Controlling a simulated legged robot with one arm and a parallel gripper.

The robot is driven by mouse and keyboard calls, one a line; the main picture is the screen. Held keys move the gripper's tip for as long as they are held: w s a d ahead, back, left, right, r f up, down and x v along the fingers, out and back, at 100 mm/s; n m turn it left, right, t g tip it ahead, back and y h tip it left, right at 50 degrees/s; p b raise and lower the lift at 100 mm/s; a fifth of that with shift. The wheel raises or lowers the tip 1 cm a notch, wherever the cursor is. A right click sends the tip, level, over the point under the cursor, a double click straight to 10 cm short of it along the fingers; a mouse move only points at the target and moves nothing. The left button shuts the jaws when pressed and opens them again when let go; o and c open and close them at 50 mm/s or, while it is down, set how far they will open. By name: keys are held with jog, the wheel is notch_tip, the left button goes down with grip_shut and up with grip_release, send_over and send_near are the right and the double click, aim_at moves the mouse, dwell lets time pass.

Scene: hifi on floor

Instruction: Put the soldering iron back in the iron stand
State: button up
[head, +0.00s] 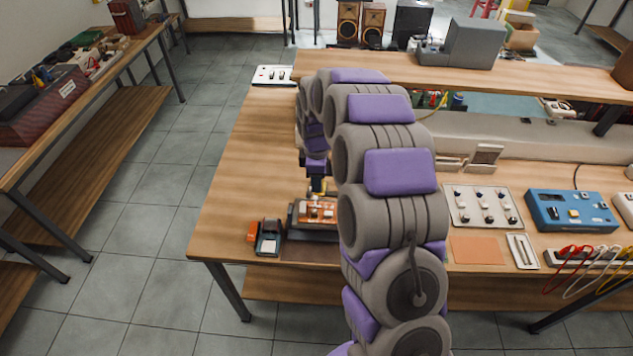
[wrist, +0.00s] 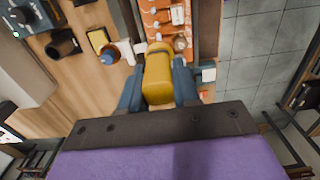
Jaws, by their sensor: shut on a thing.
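My gripper (wrist: 158,92) is shut on the yellow handle of the soldering iron (wrist: 158,75), with one blue finger on each side. The iron's tip is not clearly seen. An orange circuit board (wrist: 165,15) lies beyond the handle in the wrist view. A dark open-mouthed holder (wrist: 62,45), which looks like the iron stand, is at the upper left beside a yellow sponge-like pad (wrist: 98,38). In the head view my gripper (head: 317,186) is above the orange board (head: 316,210) near the bench's left end. I cannot make out the stand there.
A dark grey device (wrist: 20,22) with a green light is at the wrist view's upper left corner. A small black and orange item (head: 266,240) sits at the bench's front left corner. A switch panel (head: 483,207) and blue box (head: 570,211) stand to the right.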

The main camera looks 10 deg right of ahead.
jog(key=shift+r, duration=0.7)
